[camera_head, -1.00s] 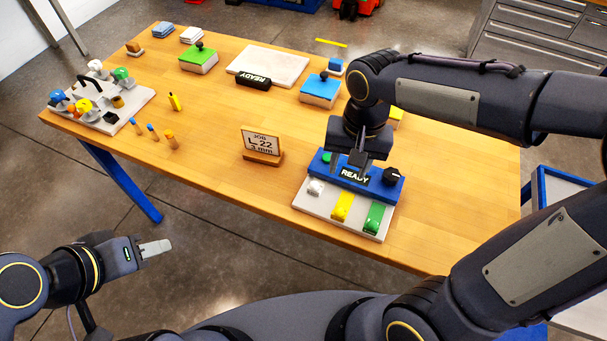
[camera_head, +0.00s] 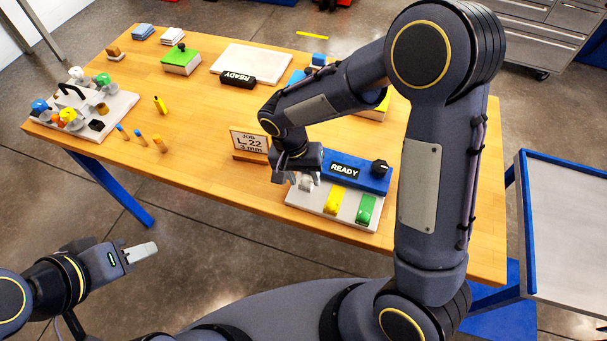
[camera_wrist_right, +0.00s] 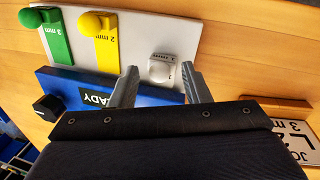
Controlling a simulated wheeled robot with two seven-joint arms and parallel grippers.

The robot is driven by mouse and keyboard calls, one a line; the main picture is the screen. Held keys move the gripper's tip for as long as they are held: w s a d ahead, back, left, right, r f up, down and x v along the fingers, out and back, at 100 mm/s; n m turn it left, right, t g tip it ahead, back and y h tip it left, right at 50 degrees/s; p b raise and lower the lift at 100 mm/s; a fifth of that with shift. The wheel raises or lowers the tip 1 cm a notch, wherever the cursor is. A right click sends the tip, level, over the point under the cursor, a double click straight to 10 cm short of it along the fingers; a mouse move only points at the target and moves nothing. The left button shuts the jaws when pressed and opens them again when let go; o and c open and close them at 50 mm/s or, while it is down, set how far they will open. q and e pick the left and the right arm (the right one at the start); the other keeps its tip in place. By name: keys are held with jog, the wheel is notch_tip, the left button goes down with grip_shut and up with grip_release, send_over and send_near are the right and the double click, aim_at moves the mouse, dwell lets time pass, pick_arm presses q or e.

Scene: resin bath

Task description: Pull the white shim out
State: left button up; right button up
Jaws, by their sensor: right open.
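The white shim (camera_head: 307,184), marked 1 mm, sits at the left end of the pale base of the blue READY unit (camera_head: 346,171). In the right wrist view the white shim (camera_wrist_right: 160,69) has a rounded top and lies beside the yellow 2 mm shim (camera_wrist_right: 104,45) and the green 3 mm shim (camera_wrist_right: 50,32). My right gripper (camera_wrist_right: 159,71) is open, its fingertips on either side of the white shim in that view. I cannot tell whether they touch it. In the head view, my right gripper (camera_head: 298,183) partly hides it. My left gripper (camera_head: 140,252) is off the table at lower left.
A JOB sign (camera_head: 249,146) stands close to my right gripper. A black knob (camera_head: 379,167) is on the blue unit's right. A pale board (camera_head: 110,104) with several coloured parts is at the table's left. The table's front left is clear.

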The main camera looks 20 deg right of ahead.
aim_at(303, 203)
jog(key=shift+f, duration=0.15)
grip_shut()
jog(key=s+a, duration=0.1)
jog(key=s+b, duration=0.1)
jog(key=shift+s+a+f, duration=0.1)
jog(key=shift+s+a, duration=0.25)
jog(key=shift+s+a+b, duration=0.2)
jog(key=shift+s+b, duration=0.1)
grip_release()
